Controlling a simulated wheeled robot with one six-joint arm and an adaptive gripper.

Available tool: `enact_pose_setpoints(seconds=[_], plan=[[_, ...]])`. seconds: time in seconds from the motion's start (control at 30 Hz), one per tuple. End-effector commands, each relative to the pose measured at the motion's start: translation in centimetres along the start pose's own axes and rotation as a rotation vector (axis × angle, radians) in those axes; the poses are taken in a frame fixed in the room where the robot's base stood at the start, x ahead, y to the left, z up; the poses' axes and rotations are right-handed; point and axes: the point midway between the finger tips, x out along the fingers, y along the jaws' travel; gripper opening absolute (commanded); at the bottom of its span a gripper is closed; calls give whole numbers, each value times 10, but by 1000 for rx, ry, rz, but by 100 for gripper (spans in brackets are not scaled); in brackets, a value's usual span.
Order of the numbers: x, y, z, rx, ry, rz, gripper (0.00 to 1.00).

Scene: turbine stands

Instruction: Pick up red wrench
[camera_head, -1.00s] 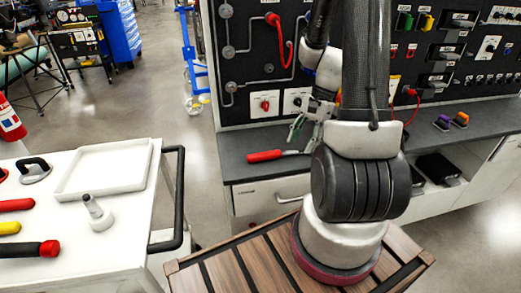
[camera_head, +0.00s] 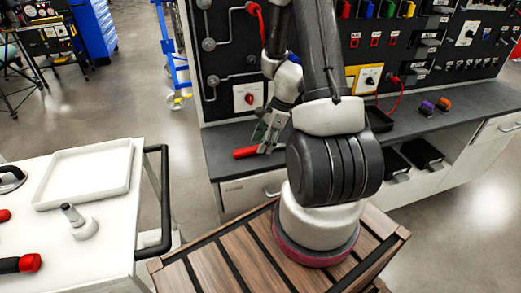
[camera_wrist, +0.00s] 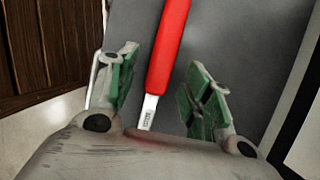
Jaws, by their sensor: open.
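The red wrench (camera_head: 245,152) lies on the dark grey counter (camera_head: 221,166), its red handle pointing left in the head view. In the wrist view, the red handle (camera_wrist: 168,45) runs up and away, with a short silver metal part (camera_wrist: 148,112) near the gripper palm. My gripper (camera_head: 266,140) is at the handle's right end in the head view and hides the rest of the tool. In the wrist view, the green-padded fingers of my gripper (camera_wrist: 163,82) are open, one on each side of the wrench with gaps to both. Contact with the counter cannot be told.
A black panel with switches and a red cable (camera_head: 254,22) rises behind the counter. A white cart (camera_head: 115,240) with a white tray (camera_head: 88,172) and a black handle (camera_head: 163,200) stands left. A wooden slatted top (camera_head: 215,262) is in front.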

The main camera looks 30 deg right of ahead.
Motion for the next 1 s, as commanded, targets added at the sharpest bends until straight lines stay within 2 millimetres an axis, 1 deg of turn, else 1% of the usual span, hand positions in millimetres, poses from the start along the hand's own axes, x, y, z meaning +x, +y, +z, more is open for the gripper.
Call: enact_pose_setpoints(seconds=[0.03,0.1,0.3,0.37,0.5,0.6,0.9,1.0], plan=[[5,0,0,0,0,2,50],[8,0,0,0,0,1,50],[9,0,0,-1,0,0,50],[9,0,0,-1,0,0,41],[9,0,0,-1,0,0,15],[8,0,0,-1,0,0,0],[8,0,0,-2,0,0,0],[4,0,2,-2,0,-1,0]])
